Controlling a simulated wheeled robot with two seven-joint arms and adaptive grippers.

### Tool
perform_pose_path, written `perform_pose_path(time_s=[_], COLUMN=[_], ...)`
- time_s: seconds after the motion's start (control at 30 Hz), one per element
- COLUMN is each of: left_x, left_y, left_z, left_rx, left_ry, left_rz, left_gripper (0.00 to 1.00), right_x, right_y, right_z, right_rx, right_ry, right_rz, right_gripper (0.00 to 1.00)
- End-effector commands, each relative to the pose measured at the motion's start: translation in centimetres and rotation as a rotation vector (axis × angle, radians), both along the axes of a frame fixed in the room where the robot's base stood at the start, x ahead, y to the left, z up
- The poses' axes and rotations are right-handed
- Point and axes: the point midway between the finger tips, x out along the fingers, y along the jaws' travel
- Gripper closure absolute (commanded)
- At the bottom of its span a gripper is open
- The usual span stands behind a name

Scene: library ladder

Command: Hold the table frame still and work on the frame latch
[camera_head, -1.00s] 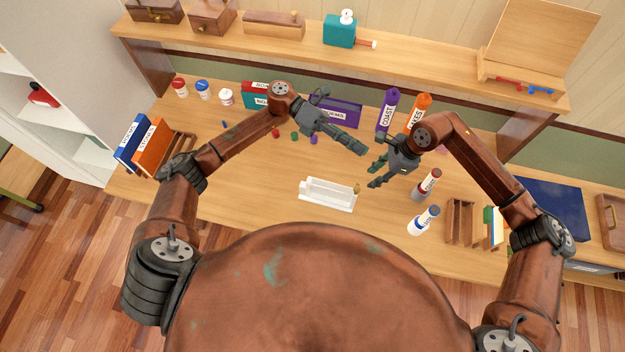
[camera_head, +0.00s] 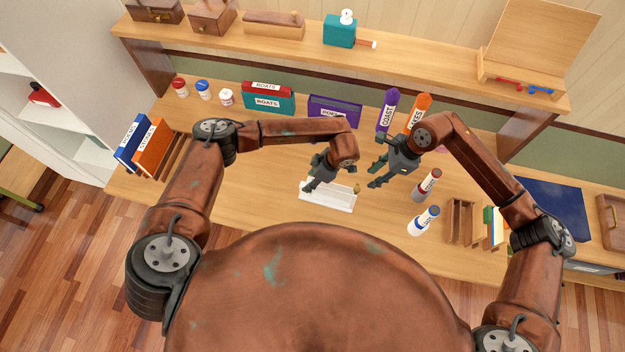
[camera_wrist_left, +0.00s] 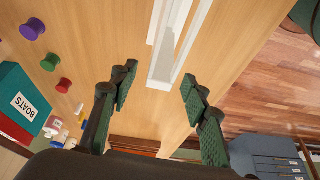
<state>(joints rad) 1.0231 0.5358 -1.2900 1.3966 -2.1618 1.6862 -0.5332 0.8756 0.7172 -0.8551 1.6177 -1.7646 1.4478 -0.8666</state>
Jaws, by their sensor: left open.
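The white table frame (camera_head: 338,205) lies on the wooden table in front of my body. A small brass-coloured piece, perhaps the latch, (camera_head: 357,188) stands at its right end. My left gripper (camera_head: 309,186) is over the frame's left part, fingers pointing down, and hides some of it. In the left wrist view the frame (camera_wrist_left: 163,66) shows between and beyond the open, empty fingers (camera_wrist_left: 155,88); they appear apart from it. My right gripper (camera_head: 373,176) is open and empty, just right of the frame's right end, above the table.
Purple (camera_head: 388,110) and orange tubes (camera_head: 420,108) stand behind my right gripper. Boats books (camera_head: 267,97) and a purple book (camera_head: 335,108) stand at the back.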

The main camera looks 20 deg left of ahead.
Motion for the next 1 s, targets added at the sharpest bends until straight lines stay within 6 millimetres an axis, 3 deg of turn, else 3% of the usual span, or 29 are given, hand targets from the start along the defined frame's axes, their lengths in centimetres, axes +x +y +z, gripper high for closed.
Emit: perform_pose_path(time_s=[0.13, 0.6, 1.0], left_x=[0.0, 0.0, 0.0], left_y=[-0.3, 2.1, 2.3], left_z=[-1.1, -6.8, -7.5], left_rx=[-0.001, -0.002, -0.004], left_ry=[-0.023, -0.022, -0.024], left_rz=[0.014, 0.015, 0.013], left_gripper=[0.57, 0.57, 0.57], right_x=[0.0, 0.0, 0.0], right_y=[0.0, 0.0, 0.0], right_z=[0.0, 0.0, 0.0], right_rx=[0.0, 0.0, 0.0], right_ry=[0.0, 0.0, 0.0], right_rz=[0.0, 0.0, 0.0], right_gripper=[0.71, 0.71, 0.71])
